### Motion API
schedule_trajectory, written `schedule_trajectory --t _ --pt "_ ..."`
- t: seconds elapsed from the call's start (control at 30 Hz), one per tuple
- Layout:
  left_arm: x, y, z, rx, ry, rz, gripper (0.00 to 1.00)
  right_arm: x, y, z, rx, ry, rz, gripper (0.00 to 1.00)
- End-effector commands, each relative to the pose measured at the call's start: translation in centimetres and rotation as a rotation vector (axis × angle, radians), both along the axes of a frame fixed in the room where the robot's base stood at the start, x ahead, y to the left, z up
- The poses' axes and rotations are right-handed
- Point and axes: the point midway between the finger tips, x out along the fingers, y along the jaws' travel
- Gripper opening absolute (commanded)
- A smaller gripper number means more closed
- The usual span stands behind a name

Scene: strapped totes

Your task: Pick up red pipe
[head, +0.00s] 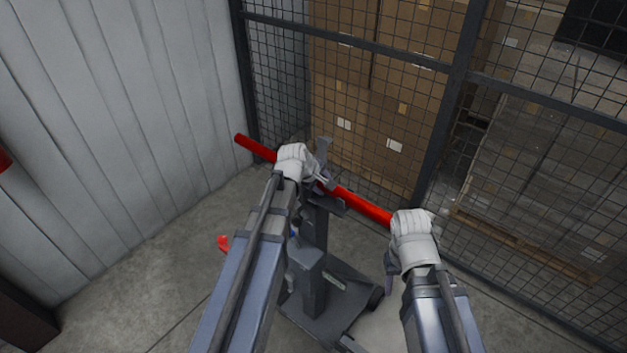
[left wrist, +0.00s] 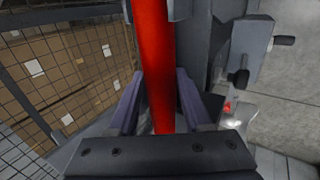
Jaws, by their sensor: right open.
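A long red pipe (head: 357,205) slants from upper left to lower right in the head view, across the top of a dark stand (head: 316,240). My left gripper (head: 322,180) is at the pipe's middle, by the stand's upright. In the left wrist view the pipe (left wrist: 155,60) runs between the two fingers (left wrist: 160,100); whether they press on it is unclear. My right gripper (head: 392,255) is open by the pipe's lower right end. The white wrist cover hides that end, so I cannot tell whether the pipe lies between its fingers.
A dark mesh fence (head: 420,62) stands close behind, with cardboard boxes (head: 365,130) beyond it. A pale ribbed wall (head: 130,120) is at the left.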

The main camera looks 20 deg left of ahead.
Motion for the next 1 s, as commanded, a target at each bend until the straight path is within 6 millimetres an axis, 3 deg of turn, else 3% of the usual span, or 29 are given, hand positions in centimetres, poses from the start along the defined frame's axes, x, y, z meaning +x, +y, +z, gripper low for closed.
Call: schedule_trajectory --t 0.03,0.37,1.0 --pt "0.01 0.02 0.00 0.000 0.000 0.000 0.36 0.00 0.00 0.00 0.000 0.000 0.000 0.50" --pt "0.01 0.04 0.00 0.001 0.000 0.001 0.00 0.00 0.00 -0.01 0.000 0.000 0.000 0.50" --pt "0.04 0.05 0.04 0.000 -0.001 0.001 0.00 0.00 0.00 0.03 0.000 0.000 0.000 0.50"
